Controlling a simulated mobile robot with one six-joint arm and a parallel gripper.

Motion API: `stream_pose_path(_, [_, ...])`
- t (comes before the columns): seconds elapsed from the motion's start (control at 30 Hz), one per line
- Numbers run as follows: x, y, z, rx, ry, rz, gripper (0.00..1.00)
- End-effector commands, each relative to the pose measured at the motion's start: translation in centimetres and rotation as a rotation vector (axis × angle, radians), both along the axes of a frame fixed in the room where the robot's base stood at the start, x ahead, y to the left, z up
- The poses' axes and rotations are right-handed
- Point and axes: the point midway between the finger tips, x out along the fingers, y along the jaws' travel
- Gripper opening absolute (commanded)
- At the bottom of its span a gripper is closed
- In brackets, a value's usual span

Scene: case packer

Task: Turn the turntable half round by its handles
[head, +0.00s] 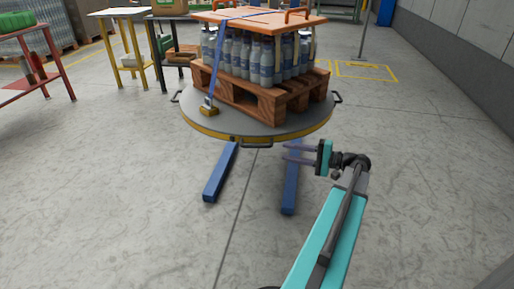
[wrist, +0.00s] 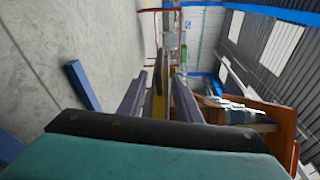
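The round grey turntable (head: 205,122) with a yellow rim stands in the middle of the head view. It has dark handles at its left (head: 175,97), right (head: 337,97) and near side (head: 257,146); the far side is hidden by the load. My gripper (head: 284,153) is open, its two fingers pointing left, just right of the near handle. Nothing shows held in it. In the wrist view the yellow rim (wrist: 158,98) appears between the fingers (wrist: 160,78); I cannot tell whether they touch the handle.
A wooden pallet (head: 262,100) with strapped bottles (head: 262,62) under an orange board (head: 262,22) stands on the turntable. Two blue floor bars (head: 220,172) (head: 290,180) extend toward me below it. Tables (head: 125,12) stand at the back left.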

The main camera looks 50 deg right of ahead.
Motion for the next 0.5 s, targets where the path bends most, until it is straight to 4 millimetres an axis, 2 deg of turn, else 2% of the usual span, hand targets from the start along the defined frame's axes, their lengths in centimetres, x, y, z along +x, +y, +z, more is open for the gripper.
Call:
stream_pose_path(0.27, [1.7,0.8,-0.3,-0.001,0.0,0.003,0.31])
stream_pose_path(0.5, [4.5,1.9,-0.6,0.0,0.0,0.002,0.31])
